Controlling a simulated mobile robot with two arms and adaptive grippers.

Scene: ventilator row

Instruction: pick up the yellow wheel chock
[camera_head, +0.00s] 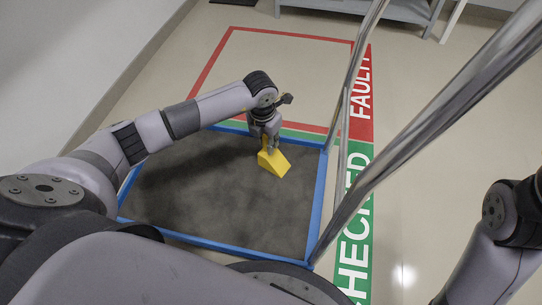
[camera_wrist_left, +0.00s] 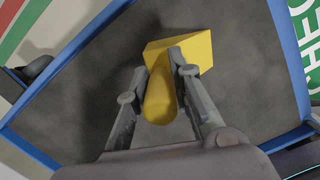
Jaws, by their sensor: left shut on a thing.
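The yellow wheel chock (camera_head: 274,164) is a wedge with a rounded grip part, seen over the dark grey mat with a blue border (camera_head: 319,200). My left gripper (camera_head: 267,147) reaches down to it from above. In the left wrist view, the fingers of the left gripper (camera_wrist_left: 159,62) are closed on the grip part of the chock (camera_wrist_left: 200,50), one on each side. I cannot tell whether the chock touches the mat or is slightly above it. My right arm shows at the right edge; its gripper is out of view.
Shiny metal rails (camera_head: 425,120) cross the view to the right of the mat. Beyond the mat is an empty red-outlined floor area (camera_head: 285,70). Red and green floor strips (camera_head: 356,200) with white lettering run along the right. A grey wall (camera_head: 70,60) stands at left.

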